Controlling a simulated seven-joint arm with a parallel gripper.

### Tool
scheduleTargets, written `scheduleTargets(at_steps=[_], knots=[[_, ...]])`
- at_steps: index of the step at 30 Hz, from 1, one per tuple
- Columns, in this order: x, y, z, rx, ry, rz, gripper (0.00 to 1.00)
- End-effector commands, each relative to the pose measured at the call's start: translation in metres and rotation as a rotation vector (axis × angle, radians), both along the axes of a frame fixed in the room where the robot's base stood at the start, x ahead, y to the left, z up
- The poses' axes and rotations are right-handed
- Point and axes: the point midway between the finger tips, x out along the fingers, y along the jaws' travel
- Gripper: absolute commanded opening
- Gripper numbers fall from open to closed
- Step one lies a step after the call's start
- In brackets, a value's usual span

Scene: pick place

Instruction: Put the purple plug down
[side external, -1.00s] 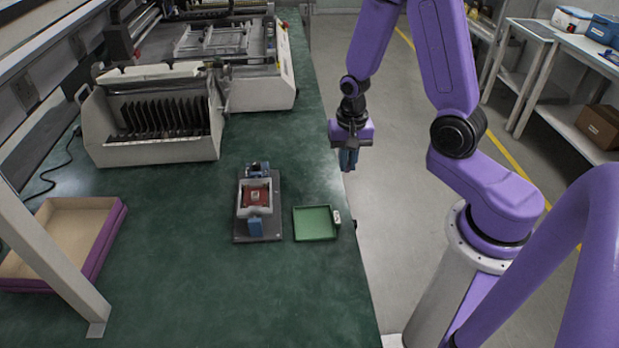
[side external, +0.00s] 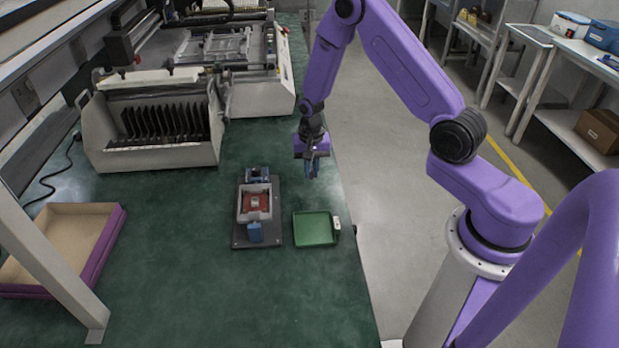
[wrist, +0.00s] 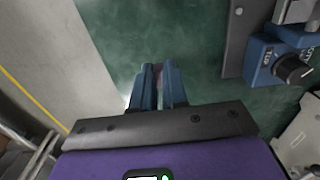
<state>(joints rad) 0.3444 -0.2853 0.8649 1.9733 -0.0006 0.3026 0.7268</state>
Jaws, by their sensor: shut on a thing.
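My gripper (side external: 312,172) hangs in the air over the right edge of the green bench, above and behind the green tray. In the wrist view its blue fingers (wrist: 159,85) are closed on the purple plug (wrist: 158,69). In the side view the plug is too small to make out. The bench top shows below and beyond the fingertips in the wrist view.
The green tray (side external: 316,229) looks empty, with a small white block (side external: 337,225) at its right. Left of it stands a dark plate with a fixture (side external: 255,205) holding a red part; its blue knobbed end (wrist: 282,62) shows in the wrist view. The front bench area is clear.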

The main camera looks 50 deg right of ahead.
Motion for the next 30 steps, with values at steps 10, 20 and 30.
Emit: scheduleTargets(at_steps=[10, 20, 30], knots=[[0.006, -0.001, -0.032, 0.0, 0.004, 0.001, 0.0], [0.007, -0.001, -0.039, 0.0, 0.0, 0.001, 0.0], [0.007, -0.001, -0.042, 0.0, 0.0, 0.0, 0.39]])
